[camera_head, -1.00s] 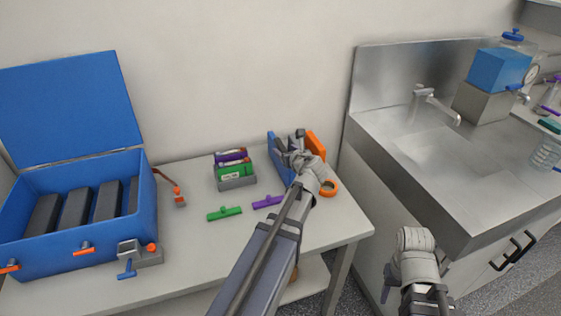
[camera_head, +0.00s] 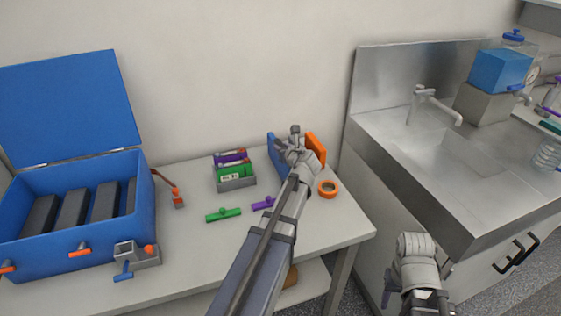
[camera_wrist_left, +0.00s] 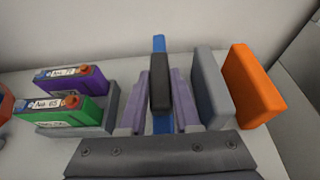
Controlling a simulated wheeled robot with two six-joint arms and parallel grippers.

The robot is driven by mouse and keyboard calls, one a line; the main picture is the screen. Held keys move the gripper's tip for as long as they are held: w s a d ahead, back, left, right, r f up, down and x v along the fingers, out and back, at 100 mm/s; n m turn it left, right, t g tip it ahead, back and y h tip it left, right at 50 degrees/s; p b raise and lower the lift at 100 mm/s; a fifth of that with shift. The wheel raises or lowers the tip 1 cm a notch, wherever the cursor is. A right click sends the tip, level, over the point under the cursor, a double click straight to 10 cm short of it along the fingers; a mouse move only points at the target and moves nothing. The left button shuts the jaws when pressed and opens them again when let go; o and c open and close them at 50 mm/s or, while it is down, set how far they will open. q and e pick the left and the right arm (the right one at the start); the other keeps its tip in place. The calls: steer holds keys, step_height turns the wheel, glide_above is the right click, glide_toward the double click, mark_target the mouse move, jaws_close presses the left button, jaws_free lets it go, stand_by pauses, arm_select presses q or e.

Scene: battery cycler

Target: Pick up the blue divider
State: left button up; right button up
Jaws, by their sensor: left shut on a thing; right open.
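The blue divider (camera_head: 276,154) stands upright at the right part of the table, partly hidden by my left gripper (camera_head: 293,140) in the head view. In the left wrist view the divider (camera_wrist_left: 158,44) is a thin blue strip with a dark block-like part at its middle. The two greyish-purple fingers of my left gripper (camera_wrist_left: 159,102) are on either side of that dark part, shut on it. Whether the divider's lower edge is off its support is hidden. My right gripper (camera_head: 388,297) is low in front of the sink cabinet, seen only in part.
A grey block (camera_wrist_left: 211,88) and an orange block (camera_wrist_left: 252,86) stand just right of the divider. A rack with purple and green batteries (camera_head: 235,183) is to the left. Green (camera_head: 223,214) and purple (camera_head: 263,203) pieces and an orange ring (camera_head: 328,188) lie in front.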

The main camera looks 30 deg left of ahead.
arm_select(q)
jaws_close()
stand_by(0.8)
